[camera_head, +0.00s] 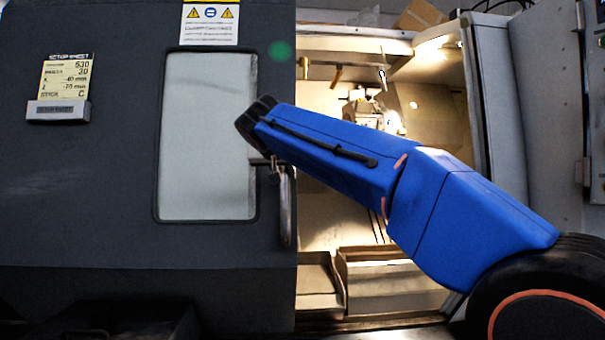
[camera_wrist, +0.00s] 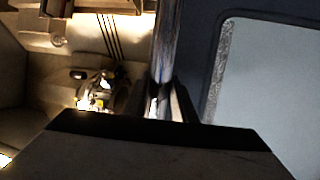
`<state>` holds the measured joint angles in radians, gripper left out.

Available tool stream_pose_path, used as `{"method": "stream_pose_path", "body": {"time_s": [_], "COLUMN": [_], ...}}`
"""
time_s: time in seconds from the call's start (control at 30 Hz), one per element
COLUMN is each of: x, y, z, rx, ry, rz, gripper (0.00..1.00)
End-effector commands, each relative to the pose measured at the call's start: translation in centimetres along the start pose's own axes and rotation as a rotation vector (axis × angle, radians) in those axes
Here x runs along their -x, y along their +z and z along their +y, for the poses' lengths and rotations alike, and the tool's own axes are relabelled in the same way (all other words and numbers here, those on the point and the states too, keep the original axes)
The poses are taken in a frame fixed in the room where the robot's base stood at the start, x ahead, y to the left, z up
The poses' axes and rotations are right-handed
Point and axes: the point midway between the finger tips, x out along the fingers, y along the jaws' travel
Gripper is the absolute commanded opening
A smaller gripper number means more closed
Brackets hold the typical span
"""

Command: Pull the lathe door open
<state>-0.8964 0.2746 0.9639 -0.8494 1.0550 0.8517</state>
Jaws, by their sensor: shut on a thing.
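The dark grey lathe door (camera_head: 110,190) stands at the left in the head view, with a pale window (camera_head: 207,130) in it. Its right edge is clear of the right side of the opening, so the lit inside of the lathe (camera_head: 345,200) shows. The upright metal door handle (camera_head: 286,205) is near the door's right edge. In the wrist view the handle (camera_wrist: 165,50) is a shiny vertical bar. My gripper (camera_wrist: 160,105) is shut on it, with a finger on either side. In the head view my blue arm hides most of the gripper.
The lit opening shows the machine's inner parts (camera_head: 365,108) and trays (camera_head: 385,280) at the bottom. A grey frame (camera_head: 500,110) borders the opening at the right. A setup sheet (camera_head: 66,77) in a holder and a warning label (camera_head: 210,22) are on the door.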

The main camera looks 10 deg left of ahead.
Motion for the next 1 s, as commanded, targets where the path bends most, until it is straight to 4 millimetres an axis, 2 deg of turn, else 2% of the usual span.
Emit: {"method": "stream_pose_path", "body": {"time_s": [0.1, 0.3, 0.83, 0.87, 0.9, 1.0], "x": [0.1, 0.4, 0.5, 0.5, 0.5, 0.5], "y": [0.2, 0.2, 0.2, 0.2, 0.2, 0.2], "z": [-1.4, -2.7, -3.1, -3.1, -3.1, -3.1], "rx": [0.001, 0.001, 0.001, 0.001, 0.001, 0.001], "ry": [0.000, 0.001, 0.002, 0.002, 0.002, 0.002], "rz": [-0.001, -0.002, -0.001, -0.001, -0.001, -0.001], "gripper": [0.00, 0.00, 0.00, 0.31, 0.41, 0.42]}}
